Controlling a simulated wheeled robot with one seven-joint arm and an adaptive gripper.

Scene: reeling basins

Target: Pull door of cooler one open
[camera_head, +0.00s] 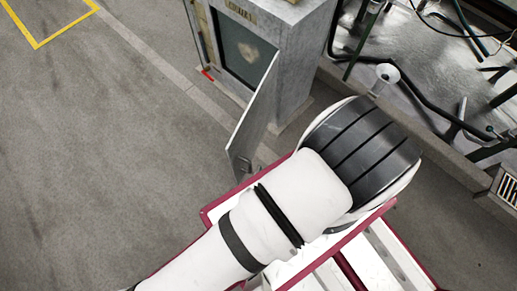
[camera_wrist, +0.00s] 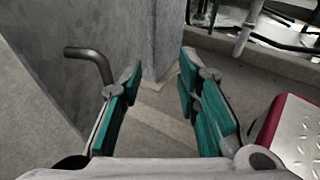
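The cooler (camera_head: 300,45) is a grey metal box at the top centre of the head view, with a dark interior and a label plate above the opening. Its door (camera_head: 256,112) stands open, swung out towards me, with its free edge near my base. In the wrist view a grey panel (camera_wrist: 120,32), apparently the door, fills the upper left. A bent grey handle (camera_wrist: 93,60) is beside the left finger, outside the gap between the fingers. My gripper (camera_wrist: 162,75) is open with green pads and nothing between them. In the head view the gripper is hidden.
A low kerb (camera_head: 440,155) with dark pipes and wet floor beyond lies to the right. A yellow floor marking (camera_head: 65,30) is at the upper left. The concrete floor (camera_head: 90,150) left of the door is clear.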

